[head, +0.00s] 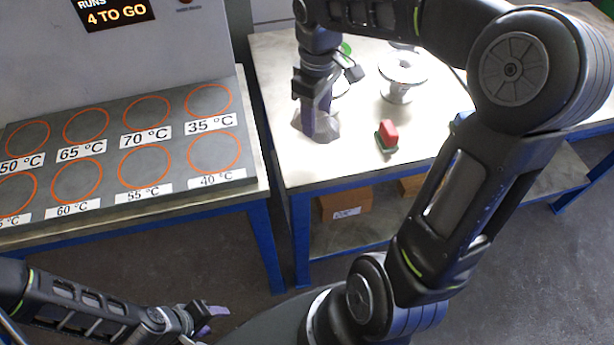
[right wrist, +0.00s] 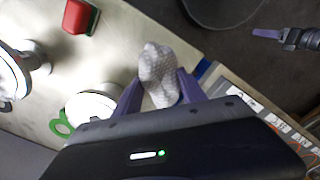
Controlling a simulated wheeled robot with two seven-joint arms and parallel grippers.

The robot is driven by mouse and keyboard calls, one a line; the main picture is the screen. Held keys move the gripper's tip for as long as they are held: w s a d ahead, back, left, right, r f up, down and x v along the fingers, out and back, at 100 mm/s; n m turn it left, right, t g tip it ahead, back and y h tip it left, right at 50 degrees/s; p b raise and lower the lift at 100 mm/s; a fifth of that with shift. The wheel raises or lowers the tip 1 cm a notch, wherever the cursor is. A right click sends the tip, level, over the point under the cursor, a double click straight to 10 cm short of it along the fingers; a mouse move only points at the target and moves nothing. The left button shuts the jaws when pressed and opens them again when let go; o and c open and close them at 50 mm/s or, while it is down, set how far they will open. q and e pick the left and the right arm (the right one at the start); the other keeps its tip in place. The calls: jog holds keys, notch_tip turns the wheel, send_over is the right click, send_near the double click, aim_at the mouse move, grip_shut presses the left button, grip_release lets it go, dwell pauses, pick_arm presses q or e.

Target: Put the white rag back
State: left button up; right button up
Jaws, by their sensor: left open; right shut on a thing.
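The white rag (head: 322,129) is a crumpled, greyish-white cloth at the left part of the bright table. In the right wrist view the rag (right wrist: 158,72) sits between the two purple fingers. My right gripper (head: 310,118) points down and is shut on it; the fingers partly hide the cloth. I cannot tell whether the rag touches the tabletop. My left gripper (head: 212,316) is open and empty, low over the floor at the lower left; it also shows in the right wrist view (right wrist: 268,34).
A red block with a green base (head: 388,134) lies right of the rag. A flanged vessel (head: 402,78) stands behind it; another (right wrist: 90,106), with a green part, is partly hidden. A panel with orange circles and temperature labels (head: 115,150) stands left, across a gap.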

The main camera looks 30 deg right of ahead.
jog(key=shift+w+d+f, duration=0.1)
jog(key=shift+w+d, duration=0.05)
jog(key=shift+d, duration=0.15)
jog(key=shift+a+f, duration=0.15)
jog(key=shift+f, duration=0.15)
jog(key=shift+f+p, duration=0.35)
jog(key=shift+f, duration=2.45)
jog(key=shift+f, duration=1.85)
jog(key=shift+f, duration=0.15)
jog(key=o, duration=1.2)
